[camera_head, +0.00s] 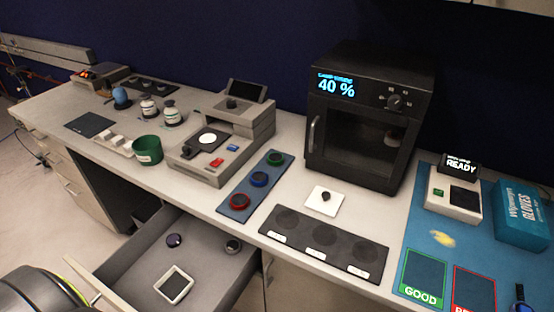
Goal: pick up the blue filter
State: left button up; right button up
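The blue filter (259,180) is a round, dark-centred disc with a blue rim. It lies in the middle of a slanted blue-grey holder strip (234,215) on the bench, between a green-rimmed filter (274,159) at the far end and a red-rimmed filter (239,201) at the near end. Nothing covers it. Neither of my grippers can be made out in the head view.
An open drawer (205,230) juts out below the bench, holding a few small items. A grey instrument (223,160) stands left of the strip. A black oven (370,75) stands behind right. A white plate (324,208) and black three-well tray (350,255) lie right.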

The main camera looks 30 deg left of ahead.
aim_at(257, 178)
jog(key=k+j+z, duration=0.1)
jog(key=k+z, duration=0.15)
jog(key=k, duration=0.2)
jog(key=k+z, duration=0.25)
jog(key=k, duration=0.25)
